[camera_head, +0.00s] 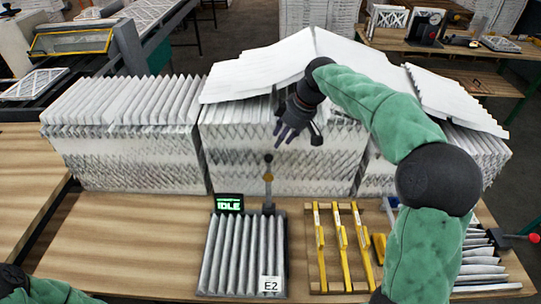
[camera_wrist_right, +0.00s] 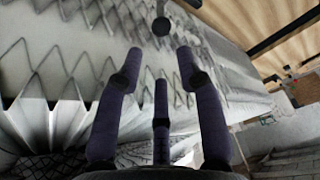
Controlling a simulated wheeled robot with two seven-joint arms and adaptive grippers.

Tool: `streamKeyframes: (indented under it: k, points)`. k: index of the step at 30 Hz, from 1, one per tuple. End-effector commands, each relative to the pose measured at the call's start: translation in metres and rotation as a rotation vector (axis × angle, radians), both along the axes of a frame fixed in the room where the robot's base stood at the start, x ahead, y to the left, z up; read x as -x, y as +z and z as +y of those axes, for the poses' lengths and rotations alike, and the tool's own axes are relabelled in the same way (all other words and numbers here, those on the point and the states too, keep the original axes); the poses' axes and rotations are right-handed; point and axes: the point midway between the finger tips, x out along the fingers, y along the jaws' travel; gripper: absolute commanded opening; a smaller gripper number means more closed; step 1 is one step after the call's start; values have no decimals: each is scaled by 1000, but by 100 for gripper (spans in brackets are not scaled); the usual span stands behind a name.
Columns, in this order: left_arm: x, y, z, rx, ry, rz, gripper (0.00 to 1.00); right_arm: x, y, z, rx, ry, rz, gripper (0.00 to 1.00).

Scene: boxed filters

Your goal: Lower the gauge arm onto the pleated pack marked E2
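The pleated pack marked E2 (camera_head: 236,252) lies flat in a dark tray on the wooden table. Its white E2 label is at the front right corner. The gauge arm (camera_head: 268,180) stands upright behind the pack, with a black ball knob on top and a brass-coloured collar. My right gripper (camera_head: 291,133) is above and slightly right of the knob, apart from it. In the right wrist view its fingers (camera_wrist_right: 158,65) are spread and empty, and the black knob (camera_wrist_right: 161,26) shows beyond their tips. My left gripper is out of view; only part of the left arm shows at bottom left.
A small display (camera_head: 229,203) reads IDLE beside the gauge arm. A wooden rack with yellow tools (camera_head: 340,245) stands to the right. Tall stacks of white pleated filters (camera_head: 125,130) line the back. Bare table lies left of the pack.

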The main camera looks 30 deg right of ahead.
Motion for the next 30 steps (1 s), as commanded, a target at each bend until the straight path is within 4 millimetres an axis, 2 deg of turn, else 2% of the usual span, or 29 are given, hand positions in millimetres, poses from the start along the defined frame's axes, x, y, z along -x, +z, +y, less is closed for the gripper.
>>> streamKeyframes:
  k: [16,22,30]
  points:
    - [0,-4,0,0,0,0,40,-25,-80,21,-1,2,5,37]
    - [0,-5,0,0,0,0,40,-30,-92,24,0,0,1,37]
    - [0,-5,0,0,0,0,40,-30,-94,25,0,0,1,37]
